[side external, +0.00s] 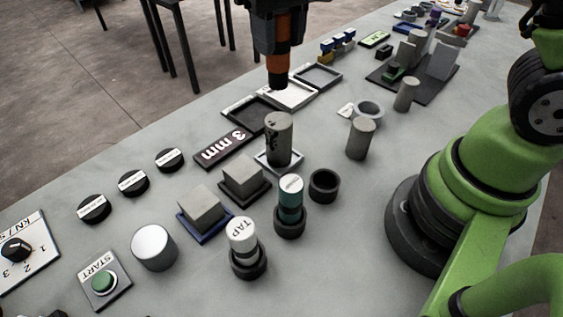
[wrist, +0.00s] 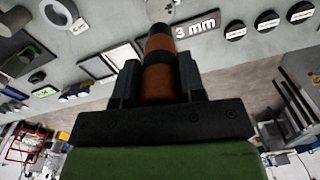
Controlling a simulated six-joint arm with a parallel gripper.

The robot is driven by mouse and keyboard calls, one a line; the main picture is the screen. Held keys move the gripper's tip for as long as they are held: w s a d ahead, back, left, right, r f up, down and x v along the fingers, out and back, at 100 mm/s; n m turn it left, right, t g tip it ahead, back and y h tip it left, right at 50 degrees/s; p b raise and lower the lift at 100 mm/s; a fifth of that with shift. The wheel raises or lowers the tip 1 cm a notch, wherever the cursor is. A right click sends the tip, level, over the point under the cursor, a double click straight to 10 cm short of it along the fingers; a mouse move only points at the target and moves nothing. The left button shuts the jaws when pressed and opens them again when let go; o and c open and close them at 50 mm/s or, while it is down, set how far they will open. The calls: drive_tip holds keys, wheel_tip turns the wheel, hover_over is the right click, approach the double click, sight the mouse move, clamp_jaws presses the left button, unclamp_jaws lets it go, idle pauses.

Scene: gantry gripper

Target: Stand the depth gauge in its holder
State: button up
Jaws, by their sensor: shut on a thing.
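The depth gauge (side external: 278,66), an orange and black cylinder, is upright between the jaws of my gripper (side external: 277,42). It also shows in the wrist view (wrist: 158,72), where my gripper (wrist: 159,84) is shut on it from both sides. Its dark lower end points down, above the bench near the shallow trays, apparently clear of them. An empty black ring-shaped holder (side external: 324,184) stands on the bench in front and to the right of the gauge. Its opening faces up. The gauge's upper part is hidden by my gripper.
A tall grey cylinder (side external: 279,140) stands between gauge and holder. Another grey cylinder (side external: 361,138) is to the right. Shallow trays (side external: 317,76) lie behind.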

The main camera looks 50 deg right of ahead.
drive_tip(key=s+f+n, duration=0.7)
drive_tip(key=s+n, duration=0.4)
drive_tip(key=n, duration=0.7)
drive_tip(key=shift+d+f, duration=0.2)
drive_tip(key=shift+f, duration=4)
drive_tip(key=shift+a+f, duration=0.1)
drive_tip(key=shift+f, duration=0.5)
drive_tip(key=shift+f, duration=0.1)
drive_tip(key=o, duration=0.9)
